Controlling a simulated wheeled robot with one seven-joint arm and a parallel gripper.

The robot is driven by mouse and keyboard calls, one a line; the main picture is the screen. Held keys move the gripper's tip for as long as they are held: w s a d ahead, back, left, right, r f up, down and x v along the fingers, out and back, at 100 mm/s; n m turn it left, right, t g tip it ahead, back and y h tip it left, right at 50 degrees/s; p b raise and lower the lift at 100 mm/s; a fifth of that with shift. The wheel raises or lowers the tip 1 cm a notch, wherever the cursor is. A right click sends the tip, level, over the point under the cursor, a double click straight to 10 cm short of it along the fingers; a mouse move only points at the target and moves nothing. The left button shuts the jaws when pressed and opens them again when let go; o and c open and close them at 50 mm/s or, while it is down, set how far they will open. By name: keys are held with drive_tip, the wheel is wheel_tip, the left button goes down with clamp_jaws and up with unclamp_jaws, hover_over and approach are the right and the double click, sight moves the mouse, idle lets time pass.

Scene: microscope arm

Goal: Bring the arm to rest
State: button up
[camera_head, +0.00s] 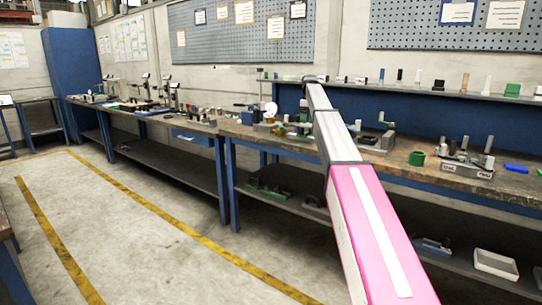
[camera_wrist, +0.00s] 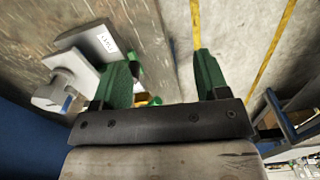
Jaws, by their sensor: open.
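My arm (camera_head: 345,155), with a pink link and grey links, reaches from the lower right up and out over the workbench (camera_head: 300,138). Its far end is foreshortened in the head view, and I cannot make out the fingers there. In the wrist view my gripper (camera_wrist: 162,75) has two green fingers spread wide apart, with nothing seen held between them. The wooden bench top also shows in the wrist view (camera_wrist: 40,30), left of and behind the fingers. A grey labelled block (camera_wrist: 98,42) and a pale metal fixture (camera_wrist: 68,82) lie beside the left finger.
A green cup-shaped part (camera_head: 417,158) and a labelled metal fixture (camera_head: 466,170) stand on the bench right of my arm. A blue backboard (camera_head: 440,110) with a shelf of small parts rises behind. The floor (camera_head: 120,215) inside the yellow lines is clear.

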drive_tip(key=s+f+m, duration=0.2)
drive_tip(key=s+f, duration=1)
drive_tip(key=f, duration=0.3)
drive_tip(key=s+f+m, duration=0.3)
drive_tip(key=s+f, duration=0.9)
drive_tip(key=f, duration=0.3)
drive_tip(key=s+f+m, duration=0.1)
drive_tip(key=s+f, duration=0.4)
drive_tip(key=s, duration=0.4)
drive_tip(key=s+f+m, duration=0.2)
drive_tip(key=s+f, duration=0.3)
drive_tip(key=s, duration=0.5)
drive_tip(key=s+f+m, duration=0.1)
drive_tip(key=s+f, duration=0.4)
drive_tip(key=s, duration=0.5)
drive_tip(key=shift+s+f+m, duration=0.25)
drive_tip(key=shift+m, duration=0.15)
drive_tip(key=shift+o, duration=0.4)
